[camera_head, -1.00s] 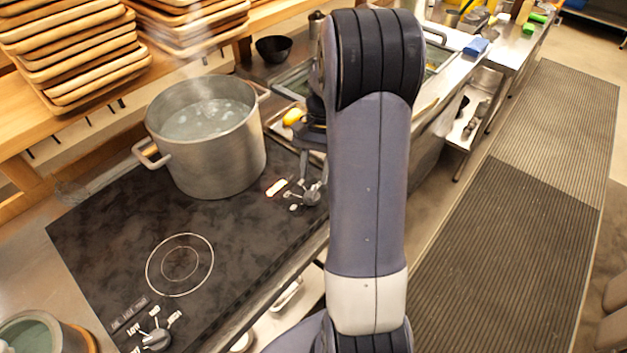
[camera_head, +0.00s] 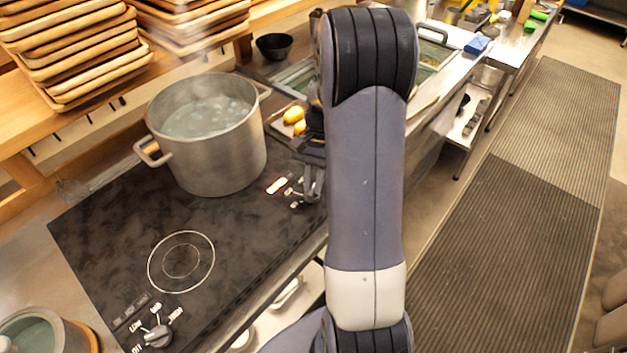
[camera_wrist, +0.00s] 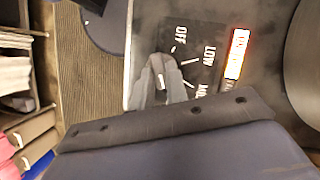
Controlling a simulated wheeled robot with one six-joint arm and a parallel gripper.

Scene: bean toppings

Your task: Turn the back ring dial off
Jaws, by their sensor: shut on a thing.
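The back ring dial (camera_wrist: 159,70) is a small grey knob at the right edge of the black cooktop, with OFF, LOW and further marks printed beside it in the wrist view. My gripper (camera_head: 313,182) is down at this dial and shut on it. In the head view the gripper and arm hide most of the dial. A lit orange-red indicator (camera_wrist: 237,55) glows beside the marks; it also shows in the head view (camera_head: 277,185). The exact pointing of the dial is hard to tell.
A large steaming pot (camera_head: 215,150) stands on the back ring, left of my gripper. The front ring (camera_head: 181,262) is empty, with its own dial (camera_head: 158,337). Stacked wooden trays (camera_head: 75,50) fill the shelf at upper left. Yellow items (camera_head: 293,115) lie behind the cooktop.

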